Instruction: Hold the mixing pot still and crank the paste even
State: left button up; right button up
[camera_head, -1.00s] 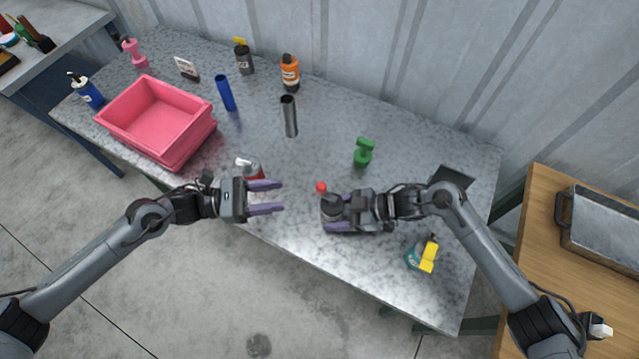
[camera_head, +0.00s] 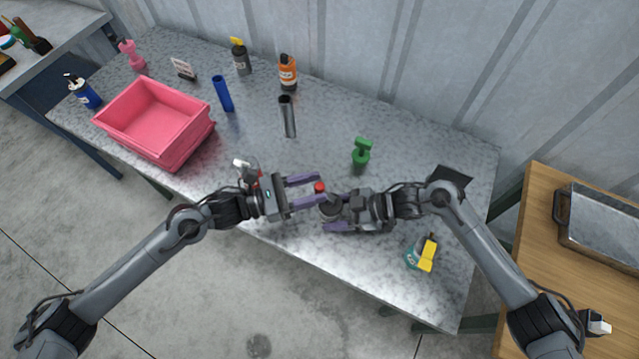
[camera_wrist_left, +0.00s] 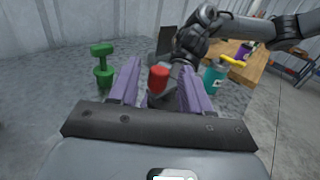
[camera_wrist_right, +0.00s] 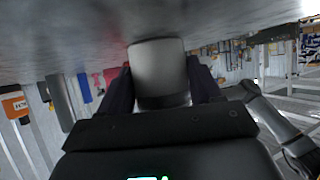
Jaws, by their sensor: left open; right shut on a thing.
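The mixing pot (camera_head: 329,209) is a small dark grey pot standing near the table's front edge. Its crank ends in a red knob (camera_head: 319,187) on the pot's upper left. My right gripper (camera_head: 327,214) is shut on the pot from the right; the right wrist view shows the grey pot wall (camera_wrist_right: 158,72) between the fingers. My left gripper (camera_head: 321,189) is open and level with the knob. In the left wrist view the red knob (camera_wrist_left: 158,78) stands between the spread purple fingers, with no clear contact. The paste inside is hidden.
A red-and-white spray bottle (camera_head: 246,172) stands just behind my left wrist. A green object (camera_head: 362,151) stands behind the pot, and a teal bottle with yellow top (camera_head: 422,254) to its right. A pink bin (camera_head: 155,118) and several bottles occupy the left and back.

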pick_arm(q)
jog(key=shift+x, duration=1.1)
grip_shut()
jog(key=shift+g, duration=0.3)
